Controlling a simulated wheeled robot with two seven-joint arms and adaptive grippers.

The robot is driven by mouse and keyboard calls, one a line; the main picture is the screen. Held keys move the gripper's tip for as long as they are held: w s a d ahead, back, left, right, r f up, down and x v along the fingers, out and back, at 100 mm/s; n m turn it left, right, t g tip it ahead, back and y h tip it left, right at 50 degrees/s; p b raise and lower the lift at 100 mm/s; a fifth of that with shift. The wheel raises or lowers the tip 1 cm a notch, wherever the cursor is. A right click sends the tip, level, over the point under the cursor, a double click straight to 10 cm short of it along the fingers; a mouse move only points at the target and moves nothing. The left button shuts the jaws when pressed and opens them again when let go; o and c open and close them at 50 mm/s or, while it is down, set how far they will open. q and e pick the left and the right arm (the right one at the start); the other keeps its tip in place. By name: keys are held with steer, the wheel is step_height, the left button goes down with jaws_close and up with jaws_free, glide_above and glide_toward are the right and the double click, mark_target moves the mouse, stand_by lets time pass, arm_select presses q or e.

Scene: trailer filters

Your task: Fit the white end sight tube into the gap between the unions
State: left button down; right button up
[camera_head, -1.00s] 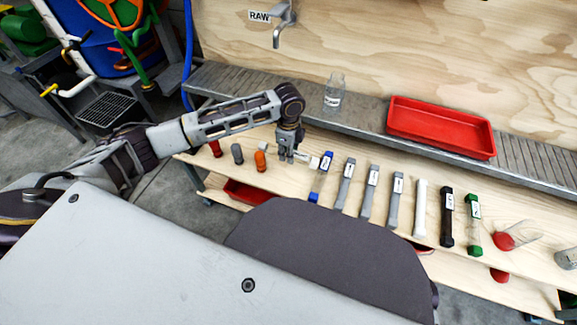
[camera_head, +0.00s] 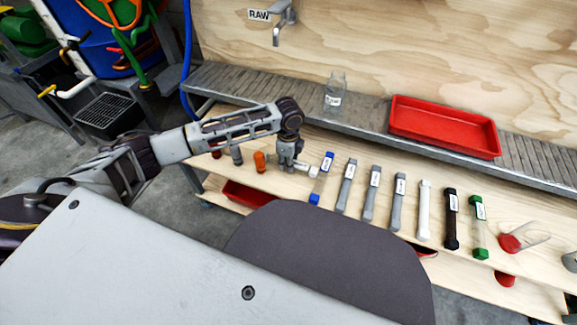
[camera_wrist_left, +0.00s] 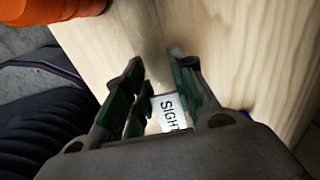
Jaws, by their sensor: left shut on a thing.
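My left gripper (camera_head: 290,165) is low over the wooden bench, between the orange-capped piece and the blue-ended cartridge. In the left wrist view its fingers (camera_wrist_left: 160,100) are shut on the sight tube, whose white "SIGHT" label (camera_wrist_left: 171,112) shows between them. A white end (camera_head: 311,171) sticks out to the right of the gripper in the head view, close to the blue-ended cartridge (camera_head: 322,178). The rest of the tube is mostly hidden by the gripper. I cannot make out the unions or the gap. My right gripper is not in view.
An orange piece (camera_head: 259,161) and a grey one (camera_head: 237,155) stand left of the gripper. Several grey, white, black and green-ended cartridges line the bench to the right. A bottle (camera_head: 334,91) and a red tray (camera_head: 443,127) are on the metal ledge behind.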

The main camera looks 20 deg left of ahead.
arm_select(q)
steer(key=shift+f, duration=0.65)
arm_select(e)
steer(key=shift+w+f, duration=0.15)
arm_select(q)
steer(key=c, duration=1.2)
jaws_free()
steer(key=shift+f, duration=0.15)
steer(key=shift+r, duration=0.8)
step_height(320, 180, up, 9)
steer(key=p, duration=0.4)
steer(key=shift+f, duration=0.15)
steer(key=shift+r+p, duration=0.3)
steer(key=shift+r, duration=0.7)
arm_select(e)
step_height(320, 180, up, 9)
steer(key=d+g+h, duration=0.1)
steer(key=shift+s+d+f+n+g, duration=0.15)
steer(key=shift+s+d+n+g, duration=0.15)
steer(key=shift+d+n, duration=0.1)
arm_select(q)
steer(key=shift+o, duration=0.5)
